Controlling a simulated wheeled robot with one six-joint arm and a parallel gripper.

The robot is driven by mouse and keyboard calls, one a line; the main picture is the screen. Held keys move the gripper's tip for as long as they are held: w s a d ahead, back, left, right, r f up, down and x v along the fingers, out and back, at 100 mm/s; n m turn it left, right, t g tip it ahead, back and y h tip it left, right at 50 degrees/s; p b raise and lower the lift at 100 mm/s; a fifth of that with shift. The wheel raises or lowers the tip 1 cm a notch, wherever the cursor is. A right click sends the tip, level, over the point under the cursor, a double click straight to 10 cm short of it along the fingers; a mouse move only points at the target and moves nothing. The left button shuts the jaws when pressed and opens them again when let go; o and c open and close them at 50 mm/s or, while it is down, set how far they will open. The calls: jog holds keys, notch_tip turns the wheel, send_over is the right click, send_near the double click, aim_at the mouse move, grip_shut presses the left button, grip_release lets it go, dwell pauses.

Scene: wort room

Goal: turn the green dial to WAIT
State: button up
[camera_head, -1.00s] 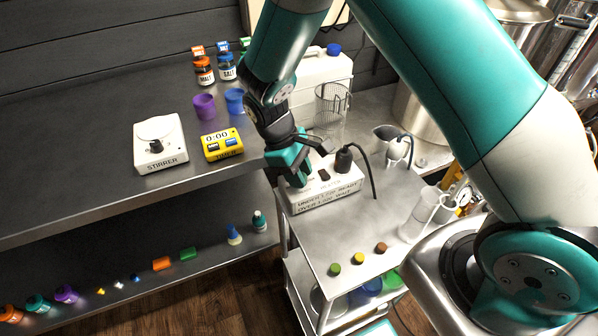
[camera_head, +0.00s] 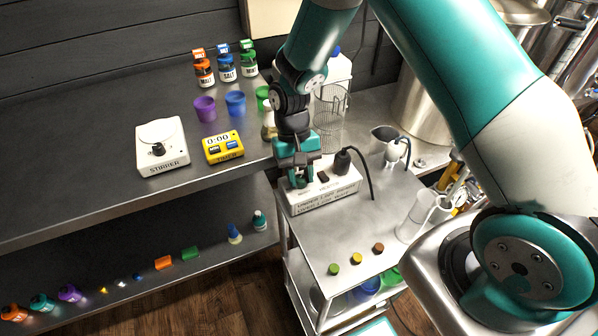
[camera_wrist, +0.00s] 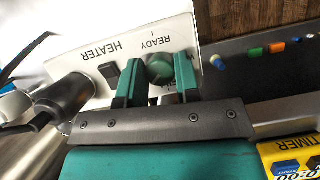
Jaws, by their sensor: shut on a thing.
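The green dial (camera_wrist: 160,69) is on the white heater box, seen upside down in the wrist view beside the word READY. My gripper (camera_wrist: 158,80) is shut on the dial, one finger on each side of it. In the head view my gripper (camera_head: 299,183) points down onto the left end of the heater box (camera_head: 335,193) and hides the dial. The box's front carries printed lines too small to read well. The word WAIT cannot be made out in the wrist view, as a finger covers lettering next to the dial.
A black switch (camera_wrist: 109,70) and a black plug (camera_head: 343,160) with a cable sit on the same box. A wire basket (camera_head: 330,118) stands behind. The yellow timer (camera_head: 223,147) and stirrer (camera_head: 161,146) are on the bench at left. Small caps (camera_head: 357,258) lie on the cart's front.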

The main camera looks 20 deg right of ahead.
jog(key=m+y+p, duration=0.1)
jog(key=m, duration=0.2)
jog(key=shift+d+r+m+t, duration=0.1)
jog(key=shift+m+t, duration=0.2)
jog(key=shift+m, duration=0.1)
jog(key=shift+m+t+y+p, duration=0.45)
jog(key=shift+m+y, duration=0.35)
jog(key=shift+m, duration=1)
jog(key=o, duration=0.9)
jog(key=b+v, duration=0.1)
jog(key=v, duration=1.6)
jog(key=shift+w+d+b, duration=0.1)
jog(key=shift+d+b, duration=0.15)
jog(key=shift+b, duration=0.05)
